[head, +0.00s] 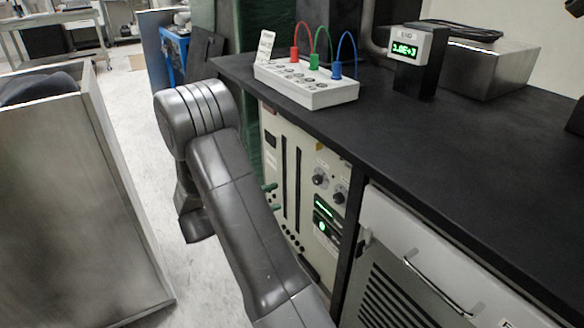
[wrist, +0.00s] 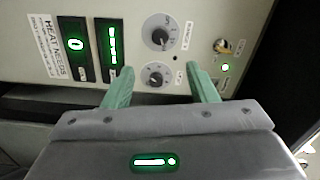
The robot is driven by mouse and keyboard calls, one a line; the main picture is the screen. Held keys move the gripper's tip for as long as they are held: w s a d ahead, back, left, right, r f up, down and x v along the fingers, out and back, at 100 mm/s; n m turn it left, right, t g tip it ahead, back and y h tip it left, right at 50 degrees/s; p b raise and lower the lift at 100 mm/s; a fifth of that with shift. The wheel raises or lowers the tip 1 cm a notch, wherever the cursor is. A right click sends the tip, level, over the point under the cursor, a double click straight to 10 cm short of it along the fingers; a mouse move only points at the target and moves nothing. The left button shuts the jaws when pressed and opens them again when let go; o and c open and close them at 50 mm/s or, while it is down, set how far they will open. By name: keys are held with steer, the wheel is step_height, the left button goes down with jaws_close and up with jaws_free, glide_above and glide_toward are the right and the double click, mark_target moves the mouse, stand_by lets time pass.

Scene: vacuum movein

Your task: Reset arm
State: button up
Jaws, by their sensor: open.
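My arm reaches down in front of the instrument panel (head: 302,165) under the black counter. My gripper (wrist: 162,76) has two green fingers spread apart with nothing between them. In the wrist view the panel (wrist: 200,20) fills the top. An upper knob (wrist: 158,32) and a lower knob (wrist: 156,75) sit ahead of the fingers. Two green-lit displays (wrist: 112,45) are at the left, and a toggle switch (wrist: 224,46) above a green light is at the right. Whether the fingers touch the panel is unclear.
The black counter (head: 440,130) carries a white box (head: 310,88) with red, green and blue cables, a lit gauge (head: 405,48) and a metal box (head: 485,65). A metal-sided bin (head: 70,190) stands at left. Pale floor (head: 130,110) lies clear between.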

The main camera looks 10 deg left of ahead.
mark_target(315, 181)
steer(key=b+x, duration=0.3)
steer(key=x, duration=1)
steer(key=shift+w+d+b, duration=0.2)
steer(key=shift+w+b, duration=0.05)
steer(key=shift+b, duration=0.1)
steer(key=shift+s, duration=0.1)
